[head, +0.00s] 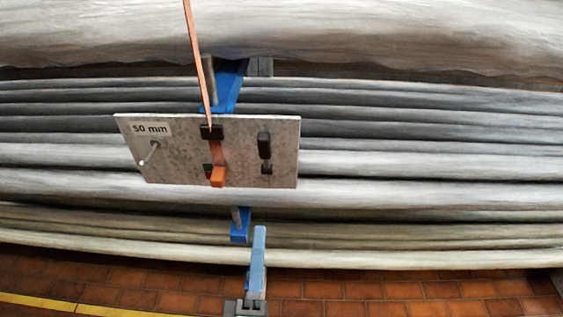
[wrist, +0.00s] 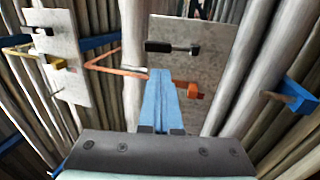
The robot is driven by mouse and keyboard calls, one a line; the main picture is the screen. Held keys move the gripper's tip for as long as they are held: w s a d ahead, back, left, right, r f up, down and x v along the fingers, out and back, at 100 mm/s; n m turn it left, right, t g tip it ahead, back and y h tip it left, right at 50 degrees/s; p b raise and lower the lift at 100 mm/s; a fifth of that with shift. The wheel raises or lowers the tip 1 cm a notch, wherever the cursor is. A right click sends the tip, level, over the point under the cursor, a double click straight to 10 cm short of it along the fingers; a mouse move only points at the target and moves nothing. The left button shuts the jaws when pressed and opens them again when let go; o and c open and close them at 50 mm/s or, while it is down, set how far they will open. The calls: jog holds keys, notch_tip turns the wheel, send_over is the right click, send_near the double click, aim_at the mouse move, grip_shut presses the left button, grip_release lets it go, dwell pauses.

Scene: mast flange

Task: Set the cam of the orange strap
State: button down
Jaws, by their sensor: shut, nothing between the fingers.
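The orange strap (head: 196,50) comes down from above to a grey speckled plate (head: 283,176) labelled "50 mm". On the plate it meets a black buckle (head: 211,132), with an orange block (head: 217,176) below it. A black bar (head: 264,146) stands upright to their right; I cannot tell which part is the cam. My gripper (head: 259,230), with blue fingers, is shut and empty below the plate in the head view. In the wrist view the fingers (wrist: 159,74) hide the buckle; the strap (wrist: 118,70), orange block (wrist: 194,90) and black bar (wrist: 172,48) show around them.
Long grey pipe-like bundles (head: 430,190) run behind the plate. A second plate (wrist: 65,75) with a yellow strap (wrist: 20,52) stands at left in the wrist view. A pin (head: 149,154) sticks out at the plate's left.

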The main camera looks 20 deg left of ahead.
aim_at(265, 151)
jog(key=p+x, duration=0.1)
jog(key=x, duration=0.3)
jog(key=p+x, duration=0.2)
jog(key=x, duration=0.2)
jog(key=p+x, duration=0.2)
jog(key=x, duration=0.2)
jog(key=shift+w+a+r, duration=0.15)
jog(key=shift+w+r, duration=0.05)
jog(key=shift+r, duration=0.2)
jog(key=shift+w+a, duration=0.1)
jog(key=shift+w, duration=0.45)
jog(key=shift+r+p, duration=0.1)
jog(key=shift+p, duration=0.35)
